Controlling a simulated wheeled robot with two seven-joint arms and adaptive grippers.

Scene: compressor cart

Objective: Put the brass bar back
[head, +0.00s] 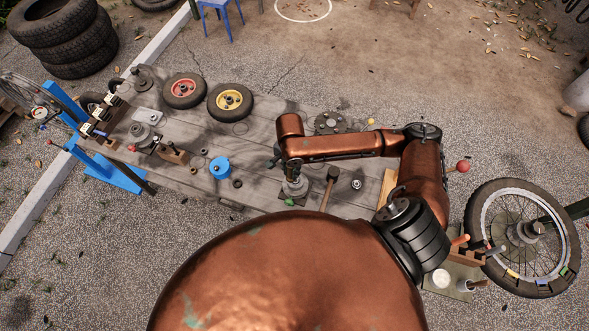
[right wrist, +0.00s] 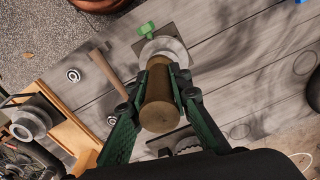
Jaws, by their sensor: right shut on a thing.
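The brass bar (right wrist: 158,105), a short dull-gold cylinder, is between the green fingers of my right gripper (right wrist: 157,88) in the right wrist view. The gripper is shut on it. The bar's far end overlaps a round grey disc (right wrist: 168,49) on a base with a green knob (right wrist: 147,29); I cannot tell whether they touch. In the head view the disc stand (head: 295,188) is on the grey plank bench (head: 262,150). My right gripper (head: 280,162) is just above it there, mostly hidden by my copper wrist. My left gripper is not in view.
A wooden-handled tool (head: 328,192) lies close right of the stand. A toothed dark disc (head: 330,122), a blue spool (head: 220,168) and two small wheels (head: 184,90) are also on the bench. A spoked wheel (head: 522,238) stands at the right.

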